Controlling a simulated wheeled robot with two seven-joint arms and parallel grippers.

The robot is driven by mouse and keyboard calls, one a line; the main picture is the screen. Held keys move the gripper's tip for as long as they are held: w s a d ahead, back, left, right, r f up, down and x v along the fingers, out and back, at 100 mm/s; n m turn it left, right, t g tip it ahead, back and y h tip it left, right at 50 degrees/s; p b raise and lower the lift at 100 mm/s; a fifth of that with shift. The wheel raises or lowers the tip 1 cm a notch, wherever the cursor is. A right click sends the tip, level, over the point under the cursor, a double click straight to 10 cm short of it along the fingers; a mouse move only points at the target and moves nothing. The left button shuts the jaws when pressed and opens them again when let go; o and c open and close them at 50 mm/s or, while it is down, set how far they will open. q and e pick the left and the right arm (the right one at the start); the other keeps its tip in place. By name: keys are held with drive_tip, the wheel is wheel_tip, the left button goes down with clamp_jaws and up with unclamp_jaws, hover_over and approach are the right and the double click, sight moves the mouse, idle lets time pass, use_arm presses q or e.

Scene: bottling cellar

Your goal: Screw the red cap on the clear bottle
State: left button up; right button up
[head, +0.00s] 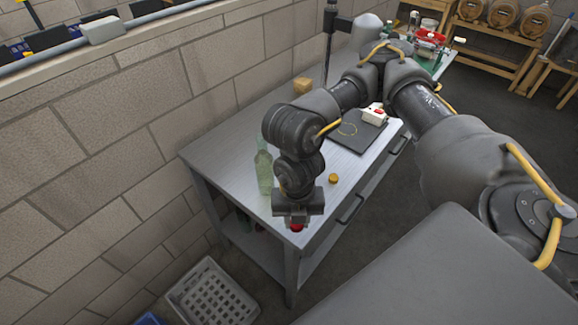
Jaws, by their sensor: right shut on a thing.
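My right gripper (297,221) points down over the near end of the metal table (225,150). It is shut on the red cap (297,227), which shows just below the jaws; the fingers are mostly hidden by the wrist. A clear, pale greenish bottle (264,170) stands upright on the table, to the left of and behind the gripper, apart from it. The arm's wrist is close to the bottle's right side. Whether the bottle's mouth is bare is too small to tell. My left gripper is not in view.
A yellow cap (334,179) lies right of the gripper. A dark mat (352,138), a white and red box (375,114) and a tan block (302,86) are farther back. A brick wall (120,140) runs along the left. A grey crate (212,297) is on the floor.

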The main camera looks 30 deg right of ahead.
drive_tip(key=shift+w+f+m, duration=0.1)
drive_tip(key=shift+w+m, duration=0.3)
drive_tip(key=shift+m, duration=0.4)
drive_tip(key=w+r+m+b, duration=0.2)
drive_tip(key=w+m+b, duration=0.4)
drive_tip(key=m, duration=1.6)
drive_tip(key=shift+w+a+r, duration=0.4)
drive_tip(key=shift+w+a, duration=0.05)
drive_tip(key=shift+w, duration=0.7)
